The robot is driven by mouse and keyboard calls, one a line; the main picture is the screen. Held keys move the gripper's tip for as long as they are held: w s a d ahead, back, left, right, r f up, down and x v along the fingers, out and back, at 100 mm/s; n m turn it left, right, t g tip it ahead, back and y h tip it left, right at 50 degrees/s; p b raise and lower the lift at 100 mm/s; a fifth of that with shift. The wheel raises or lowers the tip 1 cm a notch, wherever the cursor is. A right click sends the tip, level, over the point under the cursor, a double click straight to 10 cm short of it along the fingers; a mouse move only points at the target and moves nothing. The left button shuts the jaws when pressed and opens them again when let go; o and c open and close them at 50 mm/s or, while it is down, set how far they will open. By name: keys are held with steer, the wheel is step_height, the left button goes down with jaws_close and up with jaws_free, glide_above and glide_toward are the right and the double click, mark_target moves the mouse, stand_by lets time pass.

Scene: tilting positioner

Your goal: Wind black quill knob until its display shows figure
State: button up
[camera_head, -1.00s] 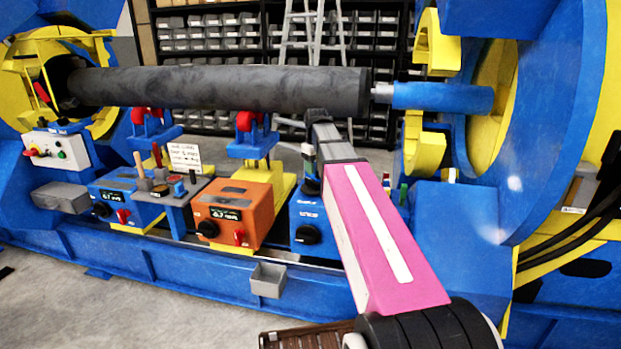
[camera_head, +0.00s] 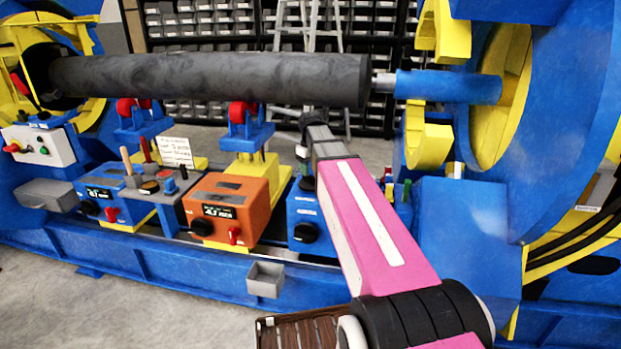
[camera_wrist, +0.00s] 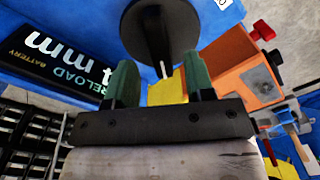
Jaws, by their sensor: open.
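The black knob (camera_wrist: 158,35) is large at the top of the wrist view, on a blue box face. Its raised bar points down, with a small pale mark at the lower end. My gripper (camera_wrist: 158,66) has two green fingers, open and empty, on either side below the bar, with visible gaps. A black display (camera_wrist: 70,65) lies left of the knob, with "RELOAD BATTERY" and large pale characters ending in "mm"; its figure is cut off. In the head view a black knob (camera_head: 306,232) shows on a blue box (camera_head: 303,205) partly behind my arm.
An orange box (camera_head: 227,205) with a red handle stands left of that blue box. Another blue box (camera_head: 104,195) stands further left. A dark roller (camera_head: 215,82) spans above. A small grey bin (camera_head: 265,280) hangs in front.

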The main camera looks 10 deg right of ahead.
mark_target(310, 177)
steer(key=shift+f, duration=1.95)
jaws_close()
